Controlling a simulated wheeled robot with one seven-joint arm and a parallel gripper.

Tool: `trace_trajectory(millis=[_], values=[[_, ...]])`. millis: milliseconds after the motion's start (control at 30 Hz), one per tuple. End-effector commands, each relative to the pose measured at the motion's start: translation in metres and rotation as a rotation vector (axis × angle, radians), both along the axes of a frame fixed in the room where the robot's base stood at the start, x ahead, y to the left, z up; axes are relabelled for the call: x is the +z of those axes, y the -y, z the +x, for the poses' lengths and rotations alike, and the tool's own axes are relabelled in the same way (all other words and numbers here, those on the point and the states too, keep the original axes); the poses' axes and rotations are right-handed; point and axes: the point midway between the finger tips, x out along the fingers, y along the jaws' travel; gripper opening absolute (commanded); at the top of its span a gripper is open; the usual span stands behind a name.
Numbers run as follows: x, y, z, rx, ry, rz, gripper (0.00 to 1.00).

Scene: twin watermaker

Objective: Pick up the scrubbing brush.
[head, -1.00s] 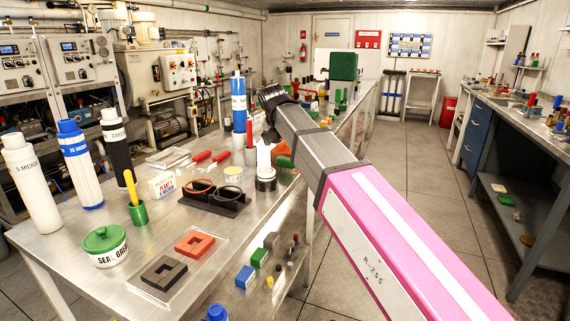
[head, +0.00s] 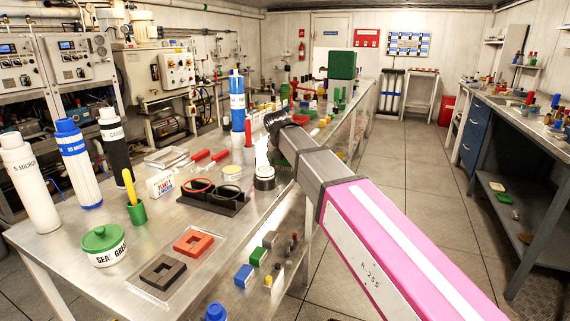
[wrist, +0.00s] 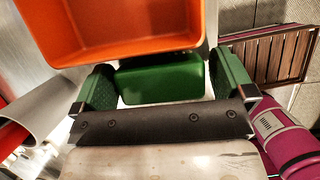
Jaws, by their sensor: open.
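In the wrist view, my gripper (wrist: 164,76) is open, with one green pad on the left and one on the right. A smooth green block (wrist: 160,82) lies between the pads, with a gap visible on its right side. No bristles show on it, so I cannot tell for sure whether it is the scrubbing brush. In the head view, my arm ends over the long metal table (head: 215,262), and its own links hide the fingertips and what is beneath them.
An orange open bin (wrist: 130,32) stands right beside the green block in the wrist view. A brown slatted piece (wrist: 270,55) is at the right. In the head view, a dark two-ring holder (head: 215,197) and a tall blue-and-white bottle (head: 237,100) stand left of my arm.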

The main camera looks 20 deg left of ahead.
Motion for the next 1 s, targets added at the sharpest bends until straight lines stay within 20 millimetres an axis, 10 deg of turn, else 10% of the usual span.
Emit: trace_trajectory(millis=[67, 233, 667, 1000], values=[[0.000, 0.000, 0.000, 0.000, 0.000, 0.000, 1.00], [0.000, 0.000, 0.000, 0.000, 0.000, 0.000, 0.56], [0.006, 0.000, 0.000, 0.000, 0.000, 0.000, 0.56], [0.045, -0.001, 0.000, -0.001, 0.001, 0.001, 0.56]])
